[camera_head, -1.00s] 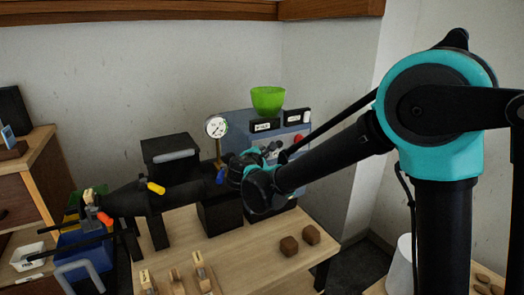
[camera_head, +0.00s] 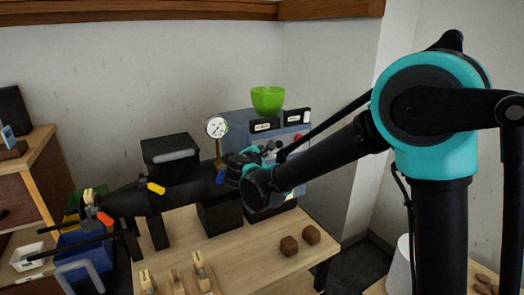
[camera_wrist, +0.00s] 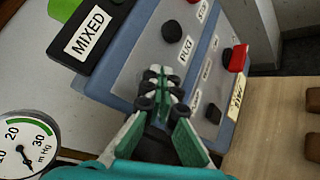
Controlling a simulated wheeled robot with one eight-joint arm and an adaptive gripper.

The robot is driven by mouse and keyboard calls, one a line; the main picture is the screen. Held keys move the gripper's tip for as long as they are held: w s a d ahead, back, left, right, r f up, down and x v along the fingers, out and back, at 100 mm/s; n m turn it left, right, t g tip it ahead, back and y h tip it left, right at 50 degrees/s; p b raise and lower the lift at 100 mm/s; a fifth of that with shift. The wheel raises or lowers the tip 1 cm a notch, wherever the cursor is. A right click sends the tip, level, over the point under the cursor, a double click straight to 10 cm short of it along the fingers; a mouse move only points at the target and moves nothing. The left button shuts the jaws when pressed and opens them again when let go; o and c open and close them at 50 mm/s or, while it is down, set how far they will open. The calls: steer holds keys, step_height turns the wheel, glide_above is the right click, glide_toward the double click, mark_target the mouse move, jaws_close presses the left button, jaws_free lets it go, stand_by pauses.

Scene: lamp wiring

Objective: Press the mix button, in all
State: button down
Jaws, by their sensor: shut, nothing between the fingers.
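The blue-grey control panel (camera_wrist: 130,45) fills the middle of the wrist view, tilted in the picture. It carries black round buttons, one (camera_wrist: 172,27) beside a label reading PUG and another (camera_wrist: 213,113) lower right. A small label (camera_wrist: 197,101) is too blurred to read, so I cannot tell which button is the mix one. My gripper (camera_wrist: 160,80) is shut and empty, its green-and-white fingers in front of the panel and hiding part of it. Contact with a button cannot be told. In the head view my arm covers much of the panel (camera_head: 237,122).
A black sign reading MIXED (camera_wrist: 88,35) tops the panel, near a green bowl (camera_head: 267,99). A red switch (camera_wrist: 238,58) sits on the panel. A pressure gauge (camera_head: 216,127) stands left.

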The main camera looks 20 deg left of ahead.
steer(key=shift+w+a+r, duration=0.1)
steer(key=shift+w+a, duration=0.1)
steer(key=shift+a, duration=0.1)
stand_by(0.8)
steer(key=shift+s+d, duration=0.65)
steer(key=shift+d, duration=0.1)
steer(key=shift+d, duration=0.1)
steer(key=s+d, duration=0.1)
steer(key=d, duration=0.1)
steer(key=s+d, duration=0.1)
steer(key=s, duration=0.1)
steer(key=shift+s+d, duration=0.15)
steer(key=shift+d, duration=0.2)
stand_by(0.6)
